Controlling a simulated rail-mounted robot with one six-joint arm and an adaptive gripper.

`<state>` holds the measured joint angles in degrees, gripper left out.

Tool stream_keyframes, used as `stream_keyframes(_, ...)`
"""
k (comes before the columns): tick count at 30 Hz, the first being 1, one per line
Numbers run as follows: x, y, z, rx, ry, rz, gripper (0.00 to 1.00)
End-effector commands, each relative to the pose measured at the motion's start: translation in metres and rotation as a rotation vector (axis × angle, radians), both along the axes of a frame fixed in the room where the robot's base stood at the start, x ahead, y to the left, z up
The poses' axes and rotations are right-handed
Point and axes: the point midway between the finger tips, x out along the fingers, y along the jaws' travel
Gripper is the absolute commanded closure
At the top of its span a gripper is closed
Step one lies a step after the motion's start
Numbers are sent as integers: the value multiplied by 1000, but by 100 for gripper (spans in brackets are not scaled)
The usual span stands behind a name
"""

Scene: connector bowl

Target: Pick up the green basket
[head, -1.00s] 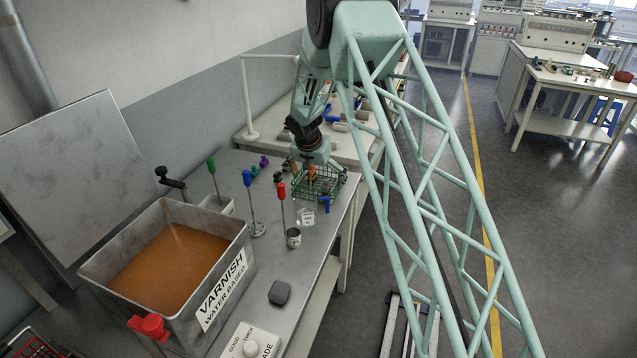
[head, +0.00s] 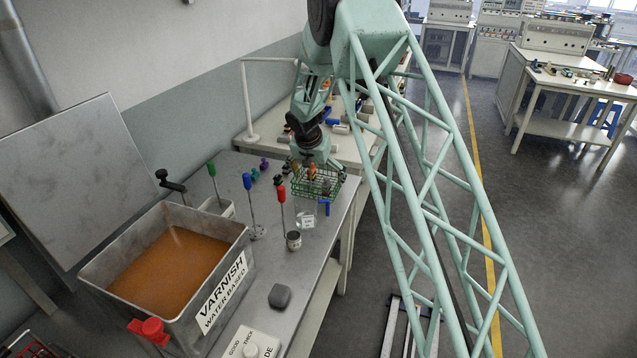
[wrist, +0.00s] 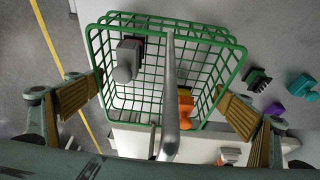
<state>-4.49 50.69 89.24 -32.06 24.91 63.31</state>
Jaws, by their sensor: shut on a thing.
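The green wire basket (head: 318,194) is at the far right end of the metal table, under my gripper (head: 313,172). In the wrist view the basket (wrist: 241,58) fills the upper middle, with its grey handle bar running down the centre. A dark and grey connector (wrist: 127,58) and an orange connector (wrist: 185,108) lie in it. My gripper (wrist: 160,92) is shut on the basket, with one ribbed finger pad at each side. The exact contact is hard to see. Whether the basket is clear of the table cannot be told for sure.
A blue connector (head: 324,208) lies on the metal table (head: 250,285) just in front of the basket. The varnish tank (head: 235,258) is at the left.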

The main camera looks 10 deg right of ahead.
Motion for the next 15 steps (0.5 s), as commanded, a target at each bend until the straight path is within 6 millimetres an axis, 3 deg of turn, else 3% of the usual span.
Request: stream_keyframes(15, 1, 0, 67, 0, -2, -1, 20)
